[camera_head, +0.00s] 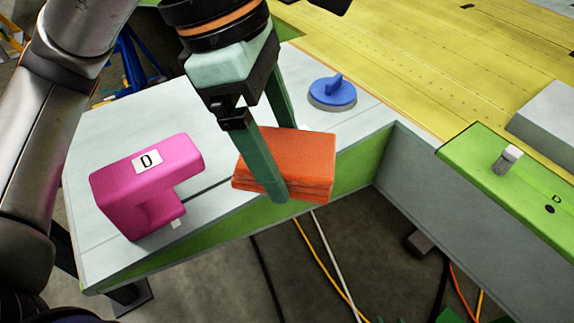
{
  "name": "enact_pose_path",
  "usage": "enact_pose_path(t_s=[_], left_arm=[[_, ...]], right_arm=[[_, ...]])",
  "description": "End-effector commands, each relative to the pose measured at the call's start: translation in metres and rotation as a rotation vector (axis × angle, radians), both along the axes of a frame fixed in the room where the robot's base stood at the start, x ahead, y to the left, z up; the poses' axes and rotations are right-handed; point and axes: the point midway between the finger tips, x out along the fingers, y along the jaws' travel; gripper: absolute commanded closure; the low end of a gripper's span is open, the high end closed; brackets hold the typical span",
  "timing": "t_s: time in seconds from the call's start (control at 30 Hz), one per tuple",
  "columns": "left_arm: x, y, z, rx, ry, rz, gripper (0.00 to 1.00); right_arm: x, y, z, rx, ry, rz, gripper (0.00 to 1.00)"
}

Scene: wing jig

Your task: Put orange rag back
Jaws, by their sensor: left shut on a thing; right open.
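The orange rag (310,155), a folded stack, is at the front edge of the pale table (230,222). My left gripper (282,165) comes down from above with one green finger in front of the rag and the other behind it, shut on it. The near finger covers part of the rag's front. I cannot tell whether the rag's underside touches the table. My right gripper is not in view.
A pink block marked D (120,190) stands left of the rag. A blue round piece with a handle (333,92) sits behind it. A yellow panel (440,60) and a green block (515,175) lie to the right. Cables run over the floor below.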

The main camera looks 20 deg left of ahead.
Motion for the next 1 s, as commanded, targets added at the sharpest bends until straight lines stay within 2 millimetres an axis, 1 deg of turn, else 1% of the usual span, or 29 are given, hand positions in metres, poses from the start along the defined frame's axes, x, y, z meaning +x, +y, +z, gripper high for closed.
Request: enact_pose_path(t_s=[0.07,0.13,0.37,0.43,0.5,0.6,0.7,0.87,0.93,1.0], left_arm=[[0.005,0.001,-0.003,-0.001,0.005,-0.001,0.71],[0.016,0.005,-0.008,0.000,0.008,0.001,0.71],[0.071,0.021,-0.032,0.000,0.009,0.004,0.71],[0.087,0.027,-0.040,0.000,0.008,0.003,0.71],[0.097,0.030,-0.057,0.001,0.008,0.001,0.71],[0.110,0.033,-0.073,-0.001,0.006,-0.001,0.71],[0.119,0.036,-0.084,0.001,0.004,-0.002,0.71],[0.126,0.037,-0.093,0.000,0.002,-0.003,0.71],[0.132,0.040,-0.101,0.001,0.004,0.000,0.71],[0.130,0.040,-0.112,0.002,0.005,-0.004,0.71]], right_arm=[[0.000,0.000,0.002,0.000,0.000,0.000,0.50],[0.000,0.000,0.005,0.000,0.000,0.000,0.50],[0.000,0.000,0.017,0.000,0.000,0.000,0.50],[0.000,0.000,0.021,0.000,0.000,0.000,0.50],[0.000,0.000,0.022,0.000,-0.001,0.000,0.50],[0.000,0.000,0.024,-0.001,-0.001,0.001,0.50],[0.000,0.000,0.026,-0.001,-0.001,0.001,0.50],[0.000,0.000,0.027,-0.001,-0.001,0.001,0.50],[0.000,0.000,0.030,-0.001,-0.001,0.001,0.50],[0.000,0.000,0.035,-0.001,-0.001,0.001,0.50]])
